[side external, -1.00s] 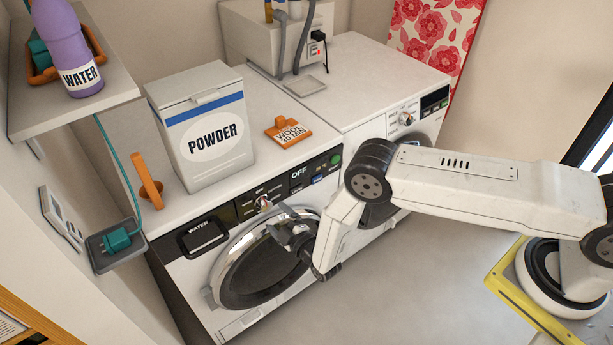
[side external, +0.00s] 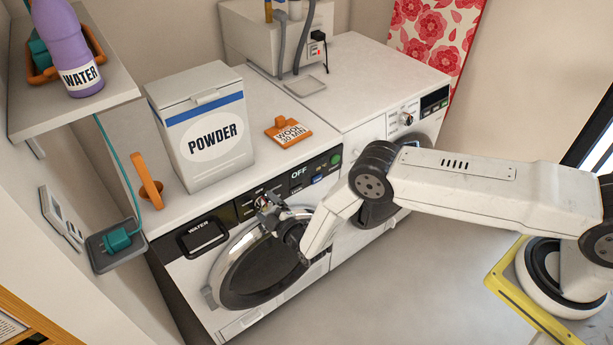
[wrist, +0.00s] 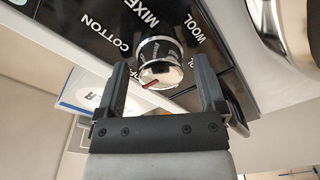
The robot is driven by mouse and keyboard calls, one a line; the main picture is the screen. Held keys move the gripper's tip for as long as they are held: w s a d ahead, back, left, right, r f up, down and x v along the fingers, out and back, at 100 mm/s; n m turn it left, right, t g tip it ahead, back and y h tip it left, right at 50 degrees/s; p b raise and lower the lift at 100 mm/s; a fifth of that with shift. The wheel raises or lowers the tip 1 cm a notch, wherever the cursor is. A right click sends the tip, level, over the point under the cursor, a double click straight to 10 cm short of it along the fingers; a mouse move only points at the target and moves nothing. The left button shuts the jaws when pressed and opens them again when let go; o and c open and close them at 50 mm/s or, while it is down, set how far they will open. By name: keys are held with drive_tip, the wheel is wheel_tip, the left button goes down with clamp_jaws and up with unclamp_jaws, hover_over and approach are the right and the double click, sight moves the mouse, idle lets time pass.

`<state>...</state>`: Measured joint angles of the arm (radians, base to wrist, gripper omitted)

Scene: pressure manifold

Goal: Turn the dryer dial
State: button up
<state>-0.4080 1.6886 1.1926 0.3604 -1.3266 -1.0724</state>
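The dial (wrist: 163,52) is a round chrome knob with a red pointer mark on the black panel of the left machine, which has a drawer marked WATER. COTTON, MIXED and WOOL are printed around it. My gripper (wrist: 160,64) is open, with one finger on each side of the dial and a visible gap to each. I cannot tell how far the fingertips reach past its face. In the side view, my gripper (side external: 266,206) is in front of the dial and largely hides it. A second dial (side external: 406,118) is on the right machine, away from my gripper.
The left machine's round door (side external: 262,272) lies just below my gripper. The WATER drawer (side external: 203,237) is to its left. On top stand a POWDER box (side external: 205,150) and an orange tag (side external: 289,131) reading WOOL 30 MIN. The floor in front is clear.

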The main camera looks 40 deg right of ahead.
drive_tip(key=c, duration=1.1)
drive_tip(key=shift+o, duration=0.2)
